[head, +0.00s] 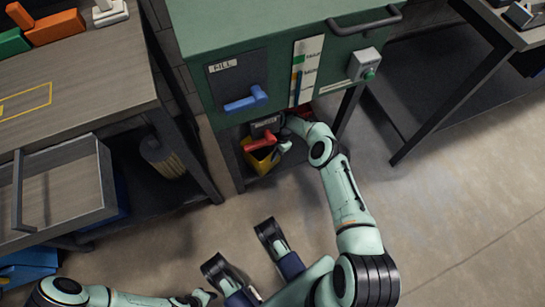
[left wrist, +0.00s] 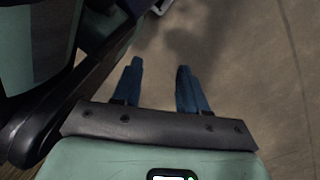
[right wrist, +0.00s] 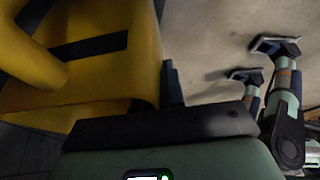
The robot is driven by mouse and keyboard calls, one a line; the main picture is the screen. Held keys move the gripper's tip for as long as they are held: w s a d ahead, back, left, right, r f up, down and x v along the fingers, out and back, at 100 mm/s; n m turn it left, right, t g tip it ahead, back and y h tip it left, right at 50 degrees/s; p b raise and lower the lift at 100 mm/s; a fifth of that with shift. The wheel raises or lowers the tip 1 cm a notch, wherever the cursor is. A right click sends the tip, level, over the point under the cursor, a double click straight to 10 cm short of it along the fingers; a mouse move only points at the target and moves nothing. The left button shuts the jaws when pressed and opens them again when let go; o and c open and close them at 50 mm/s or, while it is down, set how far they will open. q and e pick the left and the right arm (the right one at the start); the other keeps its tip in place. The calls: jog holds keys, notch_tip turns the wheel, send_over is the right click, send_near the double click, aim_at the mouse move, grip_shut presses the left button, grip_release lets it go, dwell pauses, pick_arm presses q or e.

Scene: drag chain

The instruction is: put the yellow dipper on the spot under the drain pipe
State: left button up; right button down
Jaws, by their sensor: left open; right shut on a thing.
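The yellow dipper (head: 262,161) is low under the front of the green cabinet, just below a red lever (head: 259,143). My right gripper (head: 284,146) is shut on it from the right side. In the right wrist view the dipper (right wrist: 130,75) fills the left part, with a black stripe and a rounded yellow part; one dark fingertip shows beside its wall. The drain pipe and the spot under it cannot be made out; whether the dipper touches a surface is unclear. My left gripper (left wrist: 157,85) is open and empty over bare floor, its blue fingers apart.
The green cabinet (head: 270,25) carries a blue lever (head: 246,100), a gauge (head: 304,70) and a button box (head: 365,64). A wooden workbench (head: 75,60) with an open drawer (head: 60,190) stands left. Another table (head: 500,25) stands right. Floor in front is clear.

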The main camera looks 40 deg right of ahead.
pick_arm(q)
jog(key=shift+s+f+g, duration=0.3)
jog(key=shift+s, duration=0.45)
pick_arm(e)
jog(key=shift+w+f, duration=0.15)
jog(key=shift+f, duration=0.6)
jog(key=c, duration=1.2)
grip_release()
jog(key=shift+c, duration=0.2)
jog(key=p+v, duration=0.1)
jog(key=v, duration=0.6)
jog(key=shift+d+r, duration=0.1)
jog(key=shift+r, duration=0.2)
pick_arm(q)
jog(key=w, duration=0.1)
jog(key=w+r+t, duration=0.1)
jog(key=w, duration=0.1)
jog(key=shift+w+d+r, duration=0.1)
jog(key=shift+d+r, duration=0.05)
jog(key=shift+r, duration=0.05)
